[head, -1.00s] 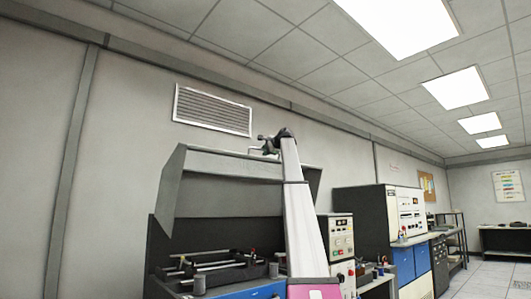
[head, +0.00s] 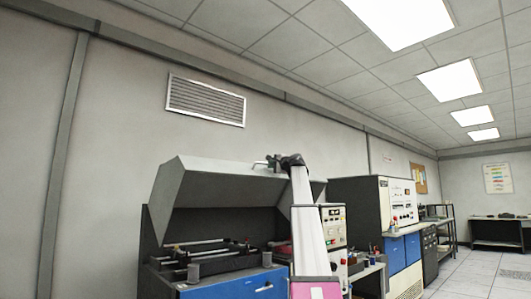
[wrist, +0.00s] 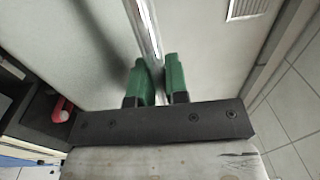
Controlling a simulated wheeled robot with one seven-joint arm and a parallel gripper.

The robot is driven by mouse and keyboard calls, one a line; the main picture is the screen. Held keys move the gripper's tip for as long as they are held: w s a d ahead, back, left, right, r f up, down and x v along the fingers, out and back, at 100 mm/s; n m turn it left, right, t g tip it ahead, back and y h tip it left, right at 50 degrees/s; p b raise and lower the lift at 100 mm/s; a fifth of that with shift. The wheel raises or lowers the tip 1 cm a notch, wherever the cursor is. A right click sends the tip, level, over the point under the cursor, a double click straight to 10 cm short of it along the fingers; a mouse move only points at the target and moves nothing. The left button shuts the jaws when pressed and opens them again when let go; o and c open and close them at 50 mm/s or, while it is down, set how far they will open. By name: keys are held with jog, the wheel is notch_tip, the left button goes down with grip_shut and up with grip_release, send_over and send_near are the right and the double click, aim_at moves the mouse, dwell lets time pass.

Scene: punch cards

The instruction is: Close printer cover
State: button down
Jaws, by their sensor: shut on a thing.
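The printer cover (head: 220,185) is a grey hinged lid, standing open and tilted above the printer body (head: 225,291), which has a blue front. The open printer shows rods and dark parts (head: 215,250) inside. A thin metal handle (head: 256,164) runs along the cover's upper edge. My gripper (head: 277,161) is at this handle, at the top of my raised arm. In the wrist view, the green fingers of my gripper (wrist: 157,68) are closed around the metal handle bar (wrist: 147,25). The grey cover (wrist: 75,45) fills the left of that view.
A control panel (head: 334,225) with buttons stands just right of the printer. Further right are grey and blue cabinets (head: 395,250) along the wall. A wall vent (head: 206,100) is above the cover. Open tiled floor (head: 475,270) lies at the right.

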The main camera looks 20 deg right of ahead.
jog(key=s+d+f+t, duration=0.1)
jog(key=s+f, duration=0.2)
jog(key=f, duration=0.9)
jog(key=s+d+f+t, duration=0.1)
jog(key=s+f, duration=0.1)
jog(key=f, duration=1)
jog(key=w+a+f, duration=0.1)
jog(key=w+f, duration=0.2)
jog(key=f, duration=0.8)
jog(key=w+a+f, duration=0.1)
jog(key=w+f, duration=0.2)
jog(key=f, duration=0.9)
jog(key=shift+a+f+y, duration=0.15)
jog(key=shift+a+y, duration=0.05)
jog(key=shift+y, duration=0.1)
jog(key=shift+f, duration=0.1)
jog(key=c, duration=1.2)
grip_release()
jog(key=shift+w+f, duration=0.1)
jog(key=shift+c, duration=0.2)
jog(key=shift+o, duration=0.5)
jog(key=shift+r, duration=0.2)
